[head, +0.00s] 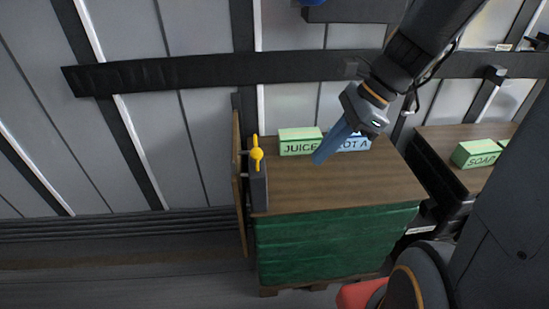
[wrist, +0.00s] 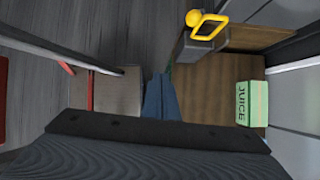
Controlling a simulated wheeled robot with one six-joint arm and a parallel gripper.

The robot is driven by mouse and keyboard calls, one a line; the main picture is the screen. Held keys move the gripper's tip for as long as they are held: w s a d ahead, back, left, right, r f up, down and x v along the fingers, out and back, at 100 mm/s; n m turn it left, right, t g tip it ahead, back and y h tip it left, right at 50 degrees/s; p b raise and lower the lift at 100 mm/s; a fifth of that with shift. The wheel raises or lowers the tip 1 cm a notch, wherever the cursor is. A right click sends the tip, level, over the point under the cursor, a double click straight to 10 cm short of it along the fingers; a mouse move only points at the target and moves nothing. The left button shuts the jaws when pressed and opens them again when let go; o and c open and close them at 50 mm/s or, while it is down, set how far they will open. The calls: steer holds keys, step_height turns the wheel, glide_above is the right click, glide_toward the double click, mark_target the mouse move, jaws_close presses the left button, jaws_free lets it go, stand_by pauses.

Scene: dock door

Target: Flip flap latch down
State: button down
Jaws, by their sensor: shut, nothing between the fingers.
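The yellow flap latch (head: 256,153) sits on a dark grey post (head: 259,190) at the left edge of the wood-topped green load. In the head view its handle points up, with a round knob at its middle. In the wrist view the latch (wrist: 209,26) shows as a yellow loop beside a ball, at the top. My gripper (head: 319,160) has blue fingers, shut and empty, to the right of the latch and apart from it. The fingers also show in the wrist view (wrist: 159,82). A thin wooden flap panel (head: 238,185) stands upright left of the post.
A green JUICE box (head: 300,142) stands on the wooden top (head: 330,190), left of my fingers. A partly hidden light blue box (head: 355,143) is behind them. A SOAP box (head: 474,154) is on another surface at right. Ribbed wall panels stand behind.

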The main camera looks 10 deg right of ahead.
mark_target(257, 156)
steer(key=m, duration=0.1)
steer(key=w+r+m+y, duration=0.1)
steer(key=w+r+m, duration=0.1)
steer(key=m, duration=0.1)
steer(key=shift+w+a+t+y, duration=0.2)
steer(key=shift+w+t+y, duration=0.1)
steer(key=shift+t, duration=0.1)
steer(key=w+a+f+p, duration=0.1)
steer(key=w+a+f, duration=0.2)
steer(key=a+f, duration=0.3)
steer(key=shift+a, duration=1.7)
steer(key=shift+a+p, duration=0.1)
steer(key=shift+p, duration=0.2)
